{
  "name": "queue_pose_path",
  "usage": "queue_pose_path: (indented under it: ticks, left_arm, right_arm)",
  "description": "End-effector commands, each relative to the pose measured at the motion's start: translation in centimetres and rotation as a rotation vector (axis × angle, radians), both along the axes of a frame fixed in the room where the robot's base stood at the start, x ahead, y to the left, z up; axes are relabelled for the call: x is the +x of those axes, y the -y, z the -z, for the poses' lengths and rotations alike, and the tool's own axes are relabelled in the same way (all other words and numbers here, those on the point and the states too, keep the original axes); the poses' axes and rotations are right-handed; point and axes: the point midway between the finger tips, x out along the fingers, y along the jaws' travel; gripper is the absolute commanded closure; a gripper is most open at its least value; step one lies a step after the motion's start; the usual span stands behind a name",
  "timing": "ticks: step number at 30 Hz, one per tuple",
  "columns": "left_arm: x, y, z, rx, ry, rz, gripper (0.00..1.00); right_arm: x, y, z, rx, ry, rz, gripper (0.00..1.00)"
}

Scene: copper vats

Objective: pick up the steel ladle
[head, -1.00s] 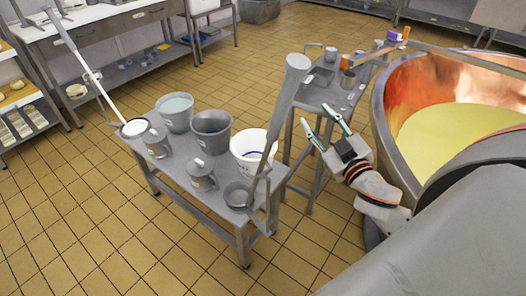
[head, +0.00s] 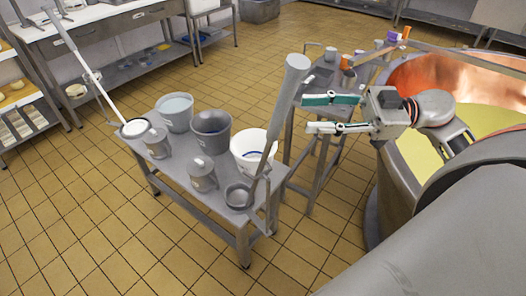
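The steel ladle (head: 277,118) leans at the right end of a low steel table (head: 190,205). Its round bowl is low on the table's front right corner, and its long thick grey handle rises up and to the right. My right gripper (head: 305,114) is open and empty, with two green-and-white fingers pointing left. Its fingertips are just right of the upper handle in the picture, with a small gap showing. How they compare in depth I cannot tell. My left gripper is not in view.
The table also holds a white bucket (head: 247,160), grey buckets, steel jugs and a long white-handled ladle (head: 92,78) at its left end. A second small table stands behind my gripper. A copper vat (head: 430,72) is at right. Tiled floor in front is clear.

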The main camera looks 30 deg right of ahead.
Motion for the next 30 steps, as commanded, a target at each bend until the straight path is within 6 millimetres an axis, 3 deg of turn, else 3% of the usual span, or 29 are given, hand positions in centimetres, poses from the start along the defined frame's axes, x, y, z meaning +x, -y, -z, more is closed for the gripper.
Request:
queue_pose_path:
  ticks: [20,29,30]
  left_arm:
    - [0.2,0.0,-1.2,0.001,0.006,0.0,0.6]
    - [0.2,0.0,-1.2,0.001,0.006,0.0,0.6]
    - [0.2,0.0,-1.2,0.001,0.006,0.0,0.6]
  right_arm:
    - [2.9,-6.6,-0.5,-0.003,-0.014,-0.012,0.61]
    - [3.1,-7.0,-0.4,-0.004,-0.016,-0.011,0.61]
    - [3.1,-7.0,-0.3,-0.004,-0.016,-0.011,0.69]
